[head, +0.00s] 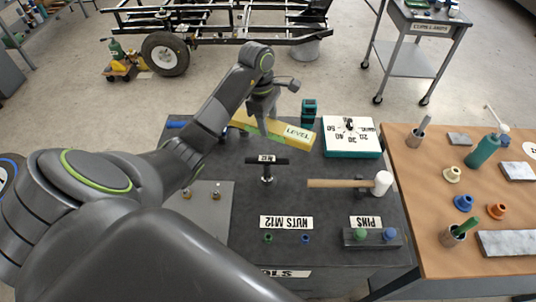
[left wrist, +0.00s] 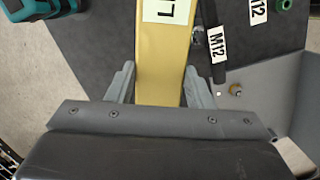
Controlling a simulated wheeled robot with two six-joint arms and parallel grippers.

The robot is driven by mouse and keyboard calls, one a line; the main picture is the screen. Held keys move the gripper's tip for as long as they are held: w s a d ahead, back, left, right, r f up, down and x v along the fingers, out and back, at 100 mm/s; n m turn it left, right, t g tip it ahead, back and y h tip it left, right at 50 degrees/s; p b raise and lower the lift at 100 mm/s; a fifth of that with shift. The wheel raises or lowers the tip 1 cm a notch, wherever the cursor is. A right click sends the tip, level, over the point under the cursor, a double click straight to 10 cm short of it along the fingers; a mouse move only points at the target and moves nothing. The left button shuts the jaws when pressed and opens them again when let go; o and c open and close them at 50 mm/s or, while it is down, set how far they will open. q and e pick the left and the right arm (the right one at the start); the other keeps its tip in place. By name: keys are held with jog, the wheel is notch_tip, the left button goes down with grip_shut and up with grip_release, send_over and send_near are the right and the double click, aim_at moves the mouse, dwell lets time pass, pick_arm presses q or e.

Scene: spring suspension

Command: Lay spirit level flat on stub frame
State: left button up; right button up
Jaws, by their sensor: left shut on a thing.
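The spirit level (head: 299,133) is a long yellow bar with a white LEVEL label. My left gripper (head: 262,117) is shut on it near the far edge of the dark table. The left wrist view shows the level (left wrist: 163,60) between the gripper's two grey fingers (left wrist: 158,88). Whether it hangs clear of the tabletop is hard to tell. A black frame of rails (head: 222,40) with a wheel (head: 166,54) stands on the floor at the back, apart from the level. My right gripper is not in view.
The dark table (head: 330,225) holds a mallet (head: 345,183), a black T-handled tool (head: 267,170), a white-topped box (head: 352,140), a teal tool (head: 309,112) and nut and pin holders. A brown bench (head: 430,180) stands right, a grey cart (head: 415,55) behind. Floor between table and frame is clear.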

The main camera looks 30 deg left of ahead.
pick_arm(q)
notch_tip(320, 180, down, 10)
jog(key=b, duration=0.6)
jog(key=shift+r, duration=0.15)
jog(key=shift+f, duration=0.2)
notch_tip(320, 180, down, 3)
jog(key=shift+s+f+p, duration=0.1)
jog(key=shift+f+p, duration=0.05)
jog(key=shift+p, duration=0.5)
jog(key=shift+f, duration=0.4)
jog(key=shift+f, duration=0.15)
jog(key=o, duration=1.3)
